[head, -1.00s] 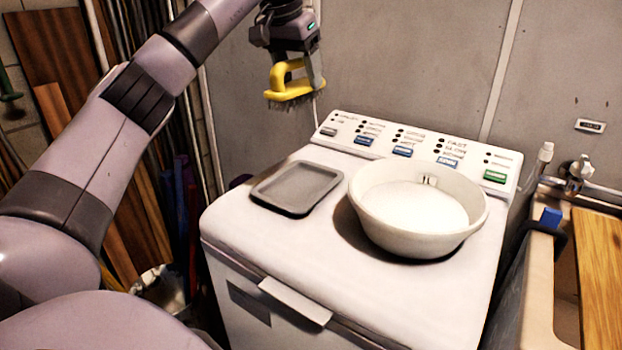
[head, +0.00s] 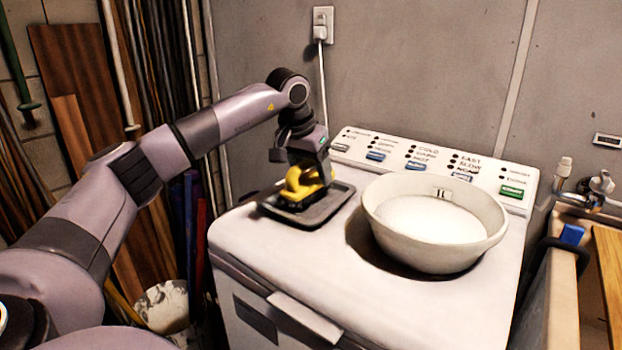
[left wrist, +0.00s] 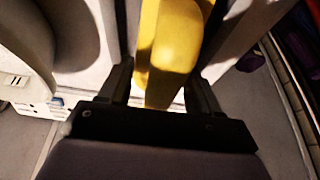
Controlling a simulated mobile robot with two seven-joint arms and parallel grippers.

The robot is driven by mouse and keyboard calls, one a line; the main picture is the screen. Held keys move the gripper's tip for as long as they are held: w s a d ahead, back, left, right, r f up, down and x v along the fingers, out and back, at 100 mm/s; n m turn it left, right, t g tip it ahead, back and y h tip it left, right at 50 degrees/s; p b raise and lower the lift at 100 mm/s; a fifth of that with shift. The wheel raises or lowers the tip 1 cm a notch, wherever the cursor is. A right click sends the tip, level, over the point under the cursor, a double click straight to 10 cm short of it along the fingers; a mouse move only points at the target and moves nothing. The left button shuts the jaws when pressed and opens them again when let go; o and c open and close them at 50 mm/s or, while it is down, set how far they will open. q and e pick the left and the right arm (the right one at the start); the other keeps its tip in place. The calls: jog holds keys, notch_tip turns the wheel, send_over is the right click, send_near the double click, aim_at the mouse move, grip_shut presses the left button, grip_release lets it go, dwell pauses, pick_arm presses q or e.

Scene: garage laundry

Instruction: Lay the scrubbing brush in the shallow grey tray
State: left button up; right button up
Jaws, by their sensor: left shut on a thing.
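The scrubbing brush (head: 297,190) has a yellow body with a looped handle. My left gripper (head: 318,178) is shut on its handle and points down over the shallow grey tray (head: 328,208). The tray lies on the left of the washing machine's top. The brush is low, within the tray's outline; whether its bristles touch the tray floor I cannot tell. In the left wrist view the yellow handle (left wrist: 172,50) sits between the two dark fingers. The bristles are hidden there. My right gripper is not in view.
A large white basin (head: 435,225) stands on the washing machine (head: 290,255), right of the tray. The control panel (head: 420,160) rises behind. A sink with a wooden board (head: 608,265) is at the right. Boards and poles lean at the left.

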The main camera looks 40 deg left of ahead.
pick_arm(q)
jog(key=shift+f, duration=0.9)
jog(key=o, duration=1)
jog(key=shift+f, duration=0.1)
jog(key=v, duration=1.1)
jog(key=shift+p, duration=0.35)
jog(key=shift+s+r, duration=0.2)
jog(key=shift+r, duration=0.4)
